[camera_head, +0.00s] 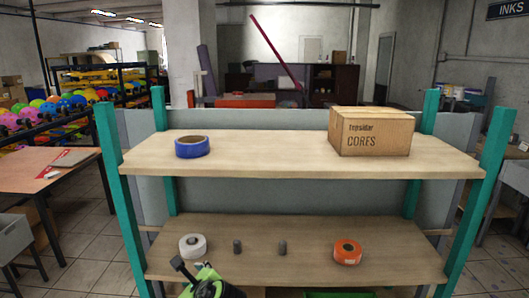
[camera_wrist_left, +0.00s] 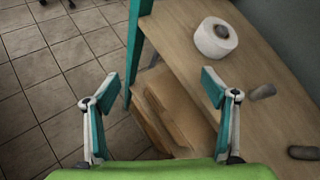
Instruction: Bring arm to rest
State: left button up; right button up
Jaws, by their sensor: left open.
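My left gripper (camera_head: 195,273) shows at the bottom of the head view, in front of the lower shelf and below the white tape roll (camera_head: 192,246). In the left wrist view the left gripper (camera_wrist_left: 160,80) has its two teal-and-white fingers wide apart with nothing between them. The white roll (camera_wrist_left: 207,43) lies on the shelf beyond the right finger; a grey-brown patch shows at its centre, and I cannot tell whether it is a core or the hole. My right gripper is in neither view.
A teal-post shelf unit holds a blue roll (camera_head: 192,147) and a cardboard box (camera_head: 372,131) on the upper board (camera_head: 265,155). The lower board (camera_head: 313,235) also carries two grey cylinders (camera_head: 238,247) and an orange roll (camera_head: 347,252). Tiled floor (camera_wrist_left: 45,90) is left of the unit.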

pick_arm(q)
jog(key=s+a+f+n+g+h, duration=0.1)
jog(key=s+f+n+g+h, duration=0.1)
jog(key=s+f+n, duration=0.65)
jog(key=s+d+f+n+g+h, duration=0.1)
jog(key=s+f+n+g+h, duration=0.15)
jog(key=s+n, duration=0.75)
jog(key=s+d+f+n+g+h, duration=0.1)
jog(key=s+f+n+h, duration=0.15)
jog(key=s, duration=1.45)
notch_tip(320, 180, down, 29)
jog(key=s+b, duration=0.3)
jog(key=s+a+f+g+b, duration=0.1)
jog(key=s+a+f+g, duration=0.1)
jog(key=s+f, duration=1.4)
notch_tip(320, 180, down, 2)
jog(key=shift+s+a+f+b, duration=0.1)
jog(key=shift+s+a+b, duration=0.25)
jog(key=shift+a, duration=0.3)
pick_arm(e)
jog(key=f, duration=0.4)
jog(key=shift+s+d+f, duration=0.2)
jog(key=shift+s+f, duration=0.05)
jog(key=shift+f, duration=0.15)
